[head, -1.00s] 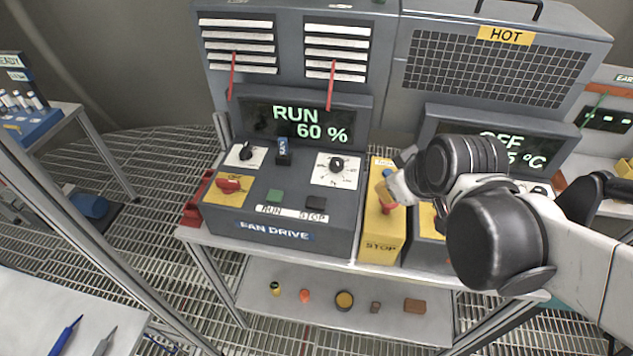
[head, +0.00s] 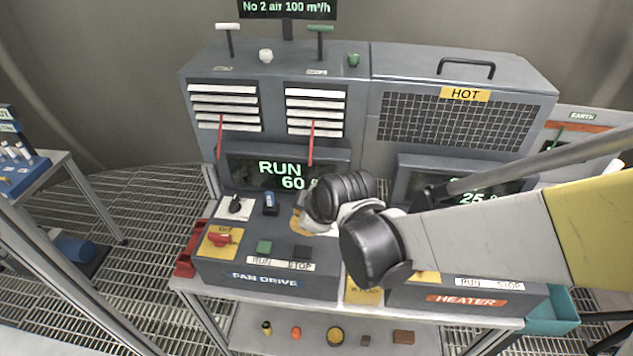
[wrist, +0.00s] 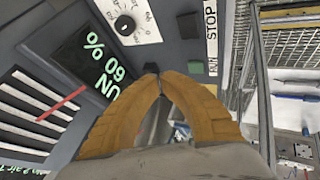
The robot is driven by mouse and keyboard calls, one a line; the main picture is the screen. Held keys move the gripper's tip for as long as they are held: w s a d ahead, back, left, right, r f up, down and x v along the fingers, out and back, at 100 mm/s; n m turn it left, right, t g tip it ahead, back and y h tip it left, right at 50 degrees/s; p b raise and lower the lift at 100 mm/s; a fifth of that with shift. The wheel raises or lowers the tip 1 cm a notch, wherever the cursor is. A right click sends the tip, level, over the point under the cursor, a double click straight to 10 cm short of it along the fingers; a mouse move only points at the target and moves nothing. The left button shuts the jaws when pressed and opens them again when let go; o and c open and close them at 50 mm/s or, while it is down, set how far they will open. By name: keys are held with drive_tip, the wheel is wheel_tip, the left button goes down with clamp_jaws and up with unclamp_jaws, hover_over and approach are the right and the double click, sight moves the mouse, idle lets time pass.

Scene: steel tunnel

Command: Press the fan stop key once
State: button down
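The fan drive console shows its black stop key (head: 302,252) beside the green run key (head: 264,246), above the RUN/STOP label. In the wrist view the black stop key (wrist: 189,25) is at the top and the green run key (wrist: 200,69) is below it. My gripper (head: 297,229) is over the fan drive panel, just behind the keys in the head view. In the wrist view its orange fingers (wrist: 151,71) meet at the tips, with nothing between them. The tips are apart from the stop key. The fan display (head: 282,175) reads RUN 60, partly hidden by my arm.
A red switch on a yellow plate (head: 221,238) and a small blue switch (head: 270,203) are also on the panel. My arm crosses over the heater unit (head: 470,297). The yellow stop box is mostly hidden.

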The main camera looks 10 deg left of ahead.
drive_tip(key=b, duration=0.7)
approach(298, 244)
drive_tip(key=shift+w+a+r+x, duration=0.1)
drive_tip(key=shift+x, duration=0.75)
drive_tip(key=shift+w+a+r+x, duration=0.1)
drive_tip(key=shift+x, duration=0.75)
drive_tip(key=shift+w+a+r+x, duration=0.1)
drive_tip(key=shift+x, duration=0.75)
drive_tip(key=shift+f, duration=0.1)
drive_tip(key=shift+f+b, duration=0.3)
drive_tip(key=shift+b, duration=0.2)
drive_tip(key=shift+s+f+b, duration=0.1)
drive_tip(key=shift+f+b, duration=0.35)
drive_tip(key=shift+r, duration=0.1)
drive_tip(key=shift+r+p, duration=0.65)
drive_tip(key=shift+r, duration=0.15)
drive_tip(key=shift+r+p, duration=1.9)
drive_tip(key=shift+r, duration=0.6)
